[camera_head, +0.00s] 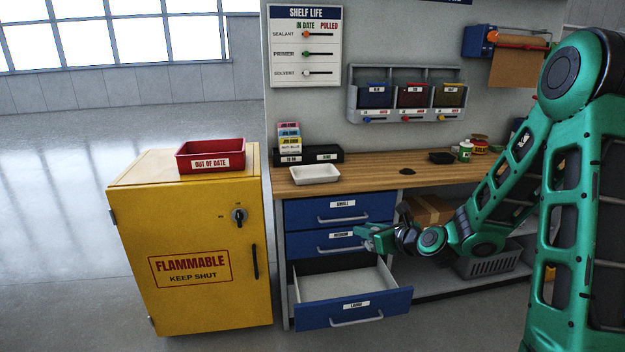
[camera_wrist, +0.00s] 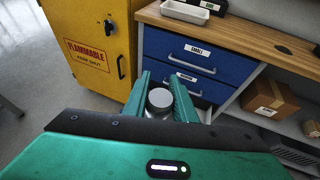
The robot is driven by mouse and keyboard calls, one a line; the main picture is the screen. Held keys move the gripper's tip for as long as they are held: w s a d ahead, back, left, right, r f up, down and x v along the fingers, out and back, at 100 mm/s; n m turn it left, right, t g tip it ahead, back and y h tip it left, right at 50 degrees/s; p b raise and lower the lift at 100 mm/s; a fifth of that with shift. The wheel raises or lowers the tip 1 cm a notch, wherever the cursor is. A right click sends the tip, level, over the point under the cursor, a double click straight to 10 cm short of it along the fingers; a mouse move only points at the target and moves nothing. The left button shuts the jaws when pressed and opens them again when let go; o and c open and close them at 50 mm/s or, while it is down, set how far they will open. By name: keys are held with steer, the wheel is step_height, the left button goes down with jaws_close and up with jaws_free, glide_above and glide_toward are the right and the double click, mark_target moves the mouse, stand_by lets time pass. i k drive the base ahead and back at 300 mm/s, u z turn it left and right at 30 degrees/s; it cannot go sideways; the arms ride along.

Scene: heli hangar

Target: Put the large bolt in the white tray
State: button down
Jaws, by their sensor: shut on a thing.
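The white tray (camera_head: 314,174) sits on the left end of the wooden workbench, and it also shows at the top of the wrist view (camera_wrist: 186,13). My gripper (camera_head: 362,238) is in front of the blue drawers, above the open bottom drawer and lower than the bench top. In the wrist view, my gripper (camera_wrist: 160,92) is shut on a grey metal piece with a round top, which looks like the large bolt (camera_wrist: 158,100). Its lower part is hidden, and I cannot make the bolt out in the head view.
The open drawer (camera_head: 362,311), labelled LARGE, sticks out below the shut MEDIUM and SMALL drawers (camera_head: 340,208). A yellow flammables cabinet (camera_head: 190,240) with a red OUT OF DATE bin (camera_head: 211,156) stands left. A black organiser (camera_head: 322,155) is behind the tray. The middle bench top is mostly clear.

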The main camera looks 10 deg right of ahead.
mark_target(315, 180)
steer(key=i, duration=1.35)
